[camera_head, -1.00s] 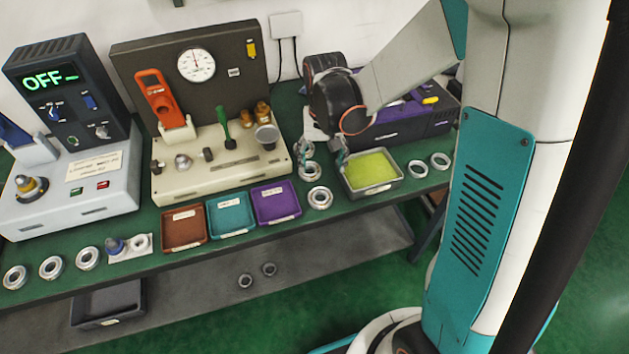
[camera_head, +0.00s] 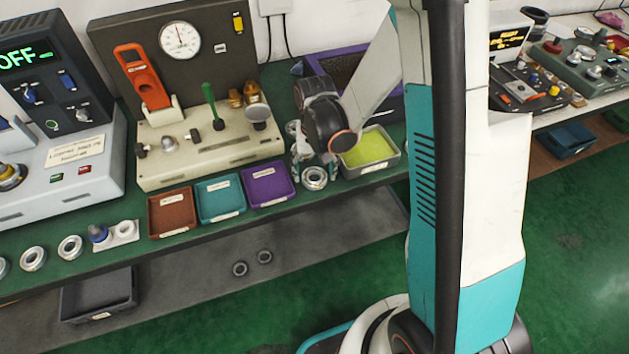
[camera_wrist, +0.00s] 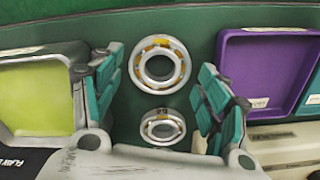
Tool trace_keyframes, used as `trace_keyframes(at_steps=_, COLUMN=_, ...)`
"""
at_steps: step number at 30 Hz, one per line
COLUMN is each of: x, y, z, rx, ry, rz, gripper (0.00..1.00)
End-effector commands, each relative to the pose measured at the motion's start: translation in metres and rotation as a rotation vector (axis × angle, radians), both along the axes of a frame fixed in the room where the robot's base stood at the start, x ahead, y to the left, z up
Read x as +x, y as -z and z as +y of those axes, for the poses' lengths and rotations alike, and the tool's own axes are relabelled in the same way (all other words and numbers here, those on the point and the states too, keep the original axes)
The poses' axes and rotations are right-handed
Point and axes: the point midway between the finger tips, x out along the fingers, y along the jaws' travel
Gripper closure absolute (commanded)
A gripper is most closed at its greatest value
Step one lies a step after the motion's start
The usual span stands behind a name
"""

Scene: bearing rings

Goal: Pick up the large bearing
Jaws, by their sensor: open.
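The large bearing (camera_wrist: 160,63), a silver ring with an orange-yellow cage, lies flat on the green bench; in the head view (camera_head: 314,178) it is near the front edge. A smaller bearing (camera_wrist: 162,127) lies just behind it, mostly hidden by my arm in the head view. My gripper (camera_wrist: 161,68) is open and empty, its teal-padded fingers on either side of the large bearing in the wrist view. In the head view my gripper (camera_head: 315,165) is low at the bearing. I cannot tell how far above the bench the fingertips are.
A grey tray with a yellow-green bottom (camera_head: 397,160) and a purple tray (camera_head: 291,196) flank the bearings closely. Teal (camera_head: 238,212) and brown (camera_head: 153,216) trays stand farther left. A gauge fixture (camera_head: 145,175) stands behind. More bearings (camera_head: 70,248) lie far left.

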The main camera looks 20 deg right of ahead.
Motion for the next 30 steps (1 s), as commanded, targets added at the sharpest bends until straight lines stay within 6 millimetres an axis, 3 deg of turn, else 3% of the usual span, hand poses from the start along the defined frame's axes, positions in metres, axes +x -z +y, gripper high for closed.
trace_keyframes(at_steps=3, x=0.000, y=0.015, z=0.000, rx=0.000, ry=0.000, rz=0.000, gripper=0.31)
trace_keyframes(at_steps=10, x=0.000, y=0.014, z=0.000, rx=0.000, ry=0.000, rz=0.000, gripper=0.31)
trace_keyframes(at_steps=16, x=0.000, y=0.014, z=0.000, rx=0.000, ry=0.000, rz=0.000, gripper=0.76)
trace_keyframes(at_steps=25, x=0.000, y=0.013, z=0.000, rx=0.000, ry=0.000, rz=0.000, gripper=0.76)
trace_keyframes(at_steps=30, x=0.000, y=0.002, z=0.000, rx=0.000, ry=0.000, rz=0.000, gripper=0.76)
